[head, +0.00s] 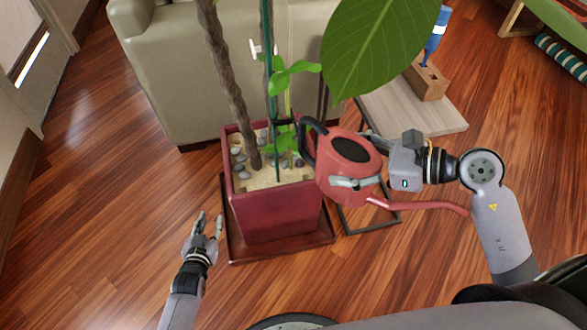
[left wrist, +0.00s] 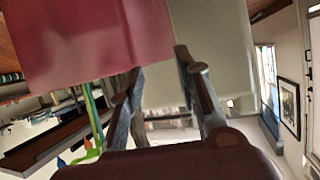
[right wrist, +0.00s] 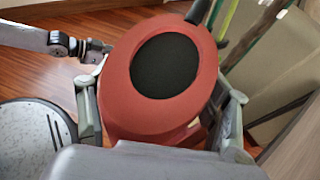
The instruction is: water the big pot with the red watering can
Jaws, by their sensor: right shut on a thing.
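The big pot (head: 275,215) is a square dark red planter on a brown tray, with pebbles and plant stems in it. It also fills the upper left of the left wrist view (left wrist: 85,45). The red watering can (head: 345,185) hangs at the pot's right rim, its black handle toward the plant and its long spout pointing right, away from the pot. My right gripper (head: 358,163) is shut on the can's body; its fingers flank the can (right wrist: 120,70) in the right wrist view. My left gripper (head: 208,222) is open and empty, left of the pot.
A beige armchair (head: 180,70) stands behind the pot. A low wooden table (head: 410,115) with a wooden block (head: 427,80) on it is at the back right. A large leaf (head: 375,45) overhangs the can. The wooden floor at left is clear.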

